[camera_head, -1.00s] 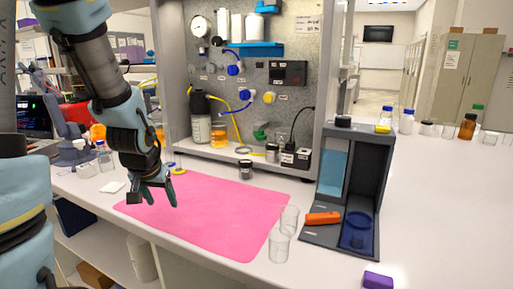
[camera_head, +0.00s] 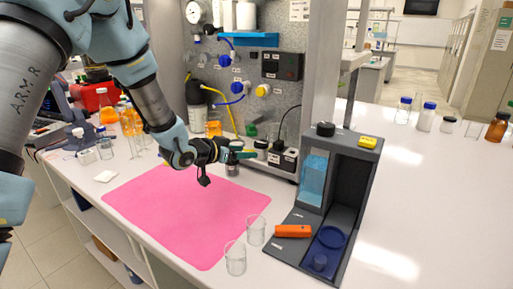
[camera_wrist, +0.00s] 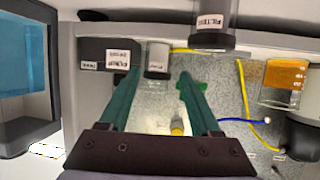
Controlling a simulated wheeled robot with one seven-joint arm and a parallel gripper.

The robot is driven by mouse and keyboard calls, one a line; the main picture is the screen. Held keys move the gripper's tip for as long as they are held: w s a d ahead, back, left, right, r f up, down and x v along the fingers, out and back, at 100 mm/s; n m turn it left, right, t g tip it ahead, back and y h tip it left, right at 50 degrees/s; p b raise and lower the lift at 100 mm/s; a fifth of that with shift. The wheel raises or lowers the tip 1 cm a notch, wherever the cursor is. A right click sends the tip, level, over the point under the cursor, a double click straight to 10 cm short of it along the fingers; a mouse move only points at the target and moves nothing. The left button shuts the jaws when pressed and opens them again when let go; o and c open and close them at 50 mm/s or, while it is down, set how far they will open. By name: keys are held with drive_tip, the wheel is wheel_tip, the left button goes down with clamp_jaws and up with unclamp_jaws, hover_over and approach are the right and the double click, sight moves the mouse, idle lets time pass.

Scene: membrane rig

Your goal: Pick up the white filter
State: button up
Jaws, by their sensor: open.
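I cannot make out a loose white filter for certain. A small jar with a label reading FILTERS (camera_wrist: 212,22) is at the top of the wrist view, above and right of my fingers. In the head view a small dark-lidded jar (camera_head: 232,170) stands behind the pink mat, just below my gripper and partly hidden by it. My gripper (camera_head: 247,154) is level and points right, in front of the rig. In the wrist view its two green fingers (camera_wrist: 160,76) are spread apart with nothing held between them.
A dark grey stand (camera_head: 340,205) with an orange item (camera_head: 293,231) is at right. The rig panel is close behind my gripper.

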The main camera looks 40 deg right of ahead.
sight(258, 160)
drive_tip(key=shift+x, duration=1.15)
drive_tip(key=p+x, duration=0.3)
drive_tip(key=shift+d+f, duration=0.1)
drive_tip(key=shift+d, duration=0.25)
drive_tip(key=shift+d+f+p, duration=0.3)
drive_tip(key=shift+d+f, duration=0.1)
drive_tip(key=shift+d, duration=0.2)
clamp_jaws()
drive_tip(key=shift+r, duration=0.1)
wheel_tip(258, 160, up, 18)
drive_tip(key=b, duration=0.3)
